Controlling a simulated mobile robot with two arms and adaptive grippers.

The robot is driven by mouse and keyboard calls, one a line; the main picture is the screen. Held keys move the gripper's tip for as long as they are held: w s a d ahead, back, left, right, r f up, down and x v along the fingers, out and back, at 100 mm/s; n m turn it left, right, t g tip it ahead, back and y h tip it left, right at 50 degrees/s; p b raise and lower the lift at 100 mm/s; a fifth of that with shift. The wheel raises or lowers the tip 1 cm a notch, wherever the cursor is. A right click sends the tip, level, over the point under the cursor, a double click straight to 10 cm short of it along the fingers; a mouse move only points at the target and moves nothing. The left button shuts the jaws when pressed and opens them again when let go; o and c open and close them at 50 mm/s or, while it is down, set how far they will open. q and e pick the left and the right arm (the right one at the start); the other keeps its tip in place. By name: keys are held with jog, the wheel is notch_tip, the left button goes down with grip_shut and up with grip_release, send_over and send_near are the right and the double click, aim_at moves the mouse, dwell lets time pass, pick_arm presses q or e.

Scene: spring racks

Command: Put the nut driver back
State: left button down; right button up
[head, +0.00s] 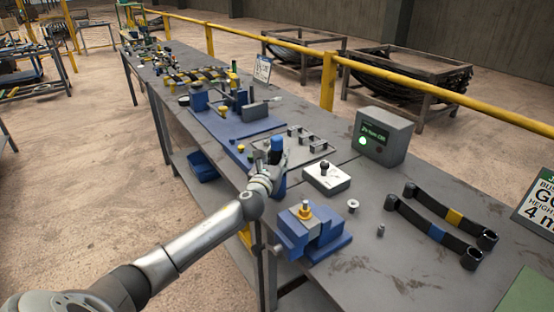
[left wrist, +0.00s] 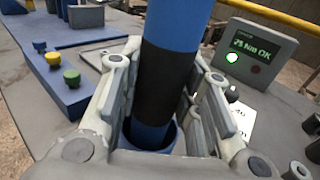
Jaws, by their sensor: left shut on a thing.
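The nut driver (left wrist: 168,70) has a blue handle with a wide black band. It stands close to upright in the left wrist view, and its blue top (head: 276,144) shows in the head view. My left gripper (head: 273,172) is shut on it, with its fingers on both sides of the band in the left wrist view (left wrist: 160,95). Below the fingers, its lower end is within the rim of a round blue holder (left wrist: 172,146); I cannot tell how deep it sits. A blue part (head: 281,184) shows beside the gripper at the bench edge. My right gripper is out of view.
A grey display box (head: 384,137) with a green light stands behind. A white block with a black knob (head: 326,178) and a blue vise (head: 312,232) are to the right. Two dark straps (head: 440,222) lie farther right. A blue fixture plate (head: 238,125) lies beyond.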

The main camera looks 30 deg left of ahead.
pick_arm(q)
jog(key=shift+r, duration=0.1)
jog(key=c, duration=1.1)
grip_release()
jog(key=shift+o, duration=0.2)
jog(key=shift+s, duration=0.1)
jog(key=v, duration=1.2)
jog(key=shift+b, duration=0.35)
